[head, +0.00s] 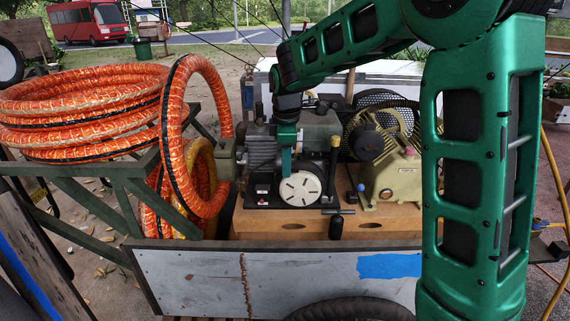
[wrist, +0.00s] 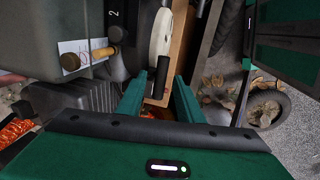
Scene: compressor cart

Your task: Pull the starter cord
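The engine (head: 300,140) stands on a wooden base on the cart, with a pale slotted disc (head: 300,188) on its front. In the wrist view the disc (wrist: 160,35) shows nearly edge-on. A black cylindrical grip (wrist: 162,72) lies near the disc's lower edge, in line with the gap between my fingers. I cannot tell whether it is the starter cord's handle. A black T-shaped handle (head: 337,222) shows right of the disc in the head view. My gripper (wrist: 157,95) is open, and no hold on the grip shows. In the head view it is above the disc's upper left.
Orange hose coils (head: 85,110) fill the left side. A tan compressor pump (head: 390,175) stands right of the engine. The cart's grey side panel (head: 200,285) is in front.

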